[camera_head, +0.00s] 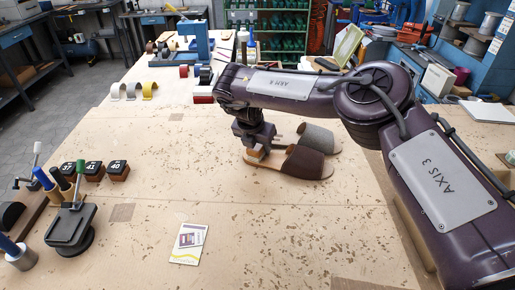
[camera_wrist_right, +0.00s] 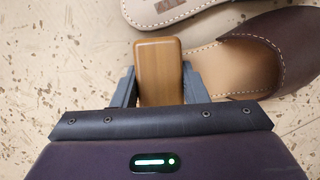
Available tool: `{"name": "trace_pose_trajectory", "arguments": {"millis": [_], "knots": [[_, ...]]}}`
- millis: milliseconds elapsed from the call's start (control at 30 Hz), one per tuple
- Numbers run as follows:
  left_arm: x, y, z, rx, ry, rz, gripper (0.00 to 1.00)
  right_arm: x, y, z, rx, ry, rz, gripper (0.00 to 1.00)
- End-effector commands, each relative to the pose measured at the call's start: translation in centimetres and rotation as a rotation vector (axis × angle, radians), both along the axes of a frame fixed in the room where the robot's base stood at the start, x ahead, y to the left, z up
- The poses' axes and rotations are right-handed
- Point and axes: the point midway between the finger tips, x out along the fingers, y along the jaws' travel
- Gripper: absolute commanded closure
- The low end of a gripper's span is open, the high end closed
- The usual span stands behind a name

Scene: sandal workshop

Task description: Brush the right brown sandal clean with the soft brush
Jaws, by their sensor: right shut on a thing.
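A sandal with a dark brown upper (camera_head: 306,161) and tan stitched insole lies on the workbench, toe to the right; its upper (camera_wrist_right: 288,40) and insole (camera_wrist_right: 218,62) show in the right wrist view. A second sandal with a greyish upper (camera_head: 318,138) lies just behind it; its sole edge (camera_wrist_right: 165,12) shows at the wrist view's top. My right gripper (camera_head: 255,148) is shut on the wooden-backed brush (camera_wrist_right: 160,70), at the brown sandal's heel end. The brush overlaps the insole's edge in the wrist view. Its bristles are hidden, so contact is unclear. My left gripper is out of view.
A leaflet (camera_head: 189,243) lies on the bench front. Numbered blocks (camera_head: 93,171) and a black stand (camera_head: 71,228) with tools are at left. The bench around the sandals is mostly clear.

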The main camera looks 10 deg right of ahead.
Motion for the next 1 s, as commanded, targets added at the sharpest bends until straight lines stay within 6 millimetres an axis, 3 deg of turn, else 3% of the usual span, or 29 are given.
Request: {"name": "trace_pose_trajectory", "arguments": {"millis": [700,1000], "knots": [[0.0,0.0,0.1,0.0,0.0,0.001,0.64,0.5,-0.3,0.0,0.001,-0.001,0.0,0.83],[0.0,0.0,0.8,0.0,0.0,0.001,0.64,-0.7,0.3,-0.1,0.0,0.005,0.002,0.83]]}}
